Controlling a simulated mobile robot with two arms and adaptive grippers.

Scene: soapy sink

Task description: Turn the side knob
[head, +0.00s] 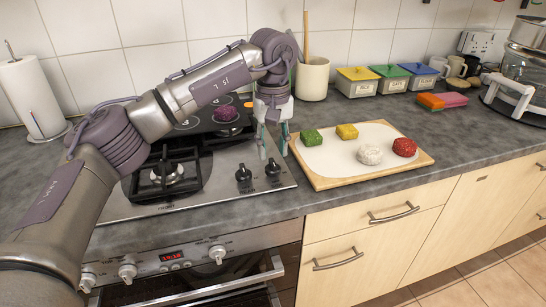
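Two black knobs, a left one (243,173) and a right one (272,168), stand on the right side of the steel gas cooktop (190,207). More knobs, silver ones, sit on the oven front below: a right one (217,254), a middle one (127,272) and a left one (87,282). My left gripper (273,148) points down just above and behind the right black knob. Its two fingers are spread with a gap between them and nothing seen in it. I cannot tell whether a fingertip touches the knob. My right gripper is not in view.
A cutting board (425,163) with several coloured lumps lies right of the cooktop. A utensil crock (312,79), lidded tins and a paper roll (32,97) stand near the wall. The front counter strip is clear.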

